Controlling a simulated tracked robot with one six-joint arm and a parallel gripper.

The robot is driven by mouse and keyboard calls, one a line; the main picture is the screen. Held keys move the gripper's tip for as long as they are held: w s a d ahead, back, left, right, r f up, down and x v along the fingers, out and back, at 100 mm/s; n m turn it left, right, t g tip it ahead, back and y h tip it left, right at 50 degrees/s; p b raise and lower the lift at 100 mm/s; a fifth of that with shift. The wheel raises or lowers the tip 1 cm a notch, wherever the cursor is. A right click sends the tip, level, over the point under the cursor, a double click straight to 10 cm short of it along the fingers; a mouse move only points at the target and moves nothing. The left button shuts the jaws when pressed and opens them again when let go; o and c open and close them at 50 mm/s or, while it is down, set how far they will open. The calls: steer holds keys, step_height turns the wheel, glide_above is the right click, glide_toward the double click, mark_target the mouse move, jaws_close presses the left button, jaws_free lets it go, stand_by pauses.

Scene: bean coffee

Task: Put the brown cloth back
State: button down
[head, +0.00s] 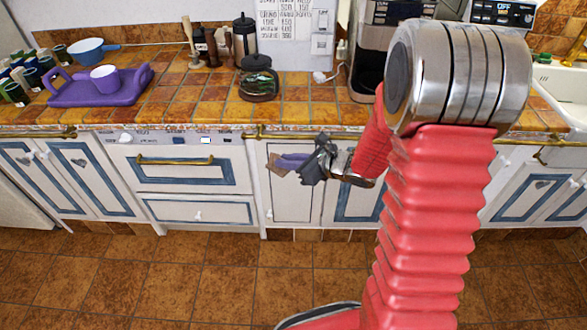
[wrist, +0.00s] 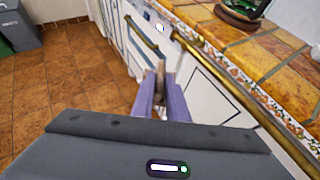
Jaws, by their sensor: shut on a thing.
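The brown cloth (wrist: 161,72) is a small, narrow brown piece between the purple fingertips of my gripper (wrist: 159,88) in the wrist view. In the head view my gripper (head: 287,161) points left in front of the white cabinet doors, below the counter edge. The cloth (head: 275,166) shows there as a small brown patch at the fingertips. My gripper is shut on it. A brass rail (head: 290,132) runs along the counter front, above the gripper in the head view. In the wrist view the rail (wrist: 240,95) is to the right of the fingers, with a visible gap. Most of the cloth is hidden.
A brass handle (head: 175,161) sticks out from the drawer front at left. On the tiled counter stand a dark round pot (head: 258,84), a French press (head: 244,38) and a purple tray (head: 100,92). The tiled floor (head: 190,270) below is clear at left.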

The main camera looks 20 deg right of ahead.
step_height(320, 180, up, 5)
steer(key=m+h, duration=0.1)
steer(key=m+t+h, duration=0.1)
steer(key=m+h, duration=0.1)
steer(key=shift+d+r+t, duration=0.1)
steer(key=shift+r+t, duration=0.1)
steer(key=shift+t, duration=0.1)
steer(key=shift+s+d+r+m+h, duration=0.15)
steer(key=shift+s+r+m+h, duration=0.25)
steer(key=shift+r+m+h, duration=0.15)
steer(key=shift+s, duration=0.15)
